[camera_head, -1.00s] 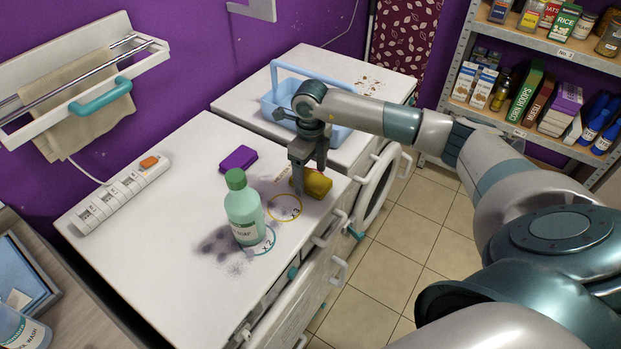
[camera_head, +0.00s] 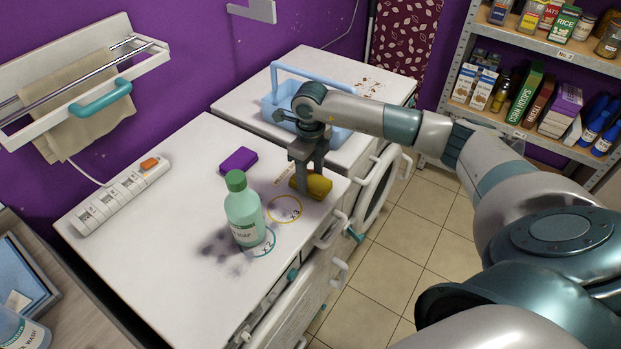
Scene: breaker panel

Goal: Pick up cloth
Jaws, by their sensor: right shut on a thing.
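A small yellow block-like item (camera_head: 319,186), perhaps a sponge or folded cloth, is at the right part of the white counter top, by the yellow ring mark. My right gripper (camera_head: 311,181) points down over it and is shut on it; the fingers hide part of it. The item is still at counter level, and I cannot tell whether it touches the top. A beige cloth (camera_head: 92,128) hangs over the rails of the white wall rack at the left, away from the gripper. My left gripper is not in view.
A green soap bottle (camera_head: 243,212) stands left of the gripper on dark stains. A purple block (camera_head: 238,160) lies behind the bottle. A power strip (camera_head: 118,197) lies at the left edge. A blue basket (camera_head: 283,101) stands behind the gripper. The counter's front left is clear.

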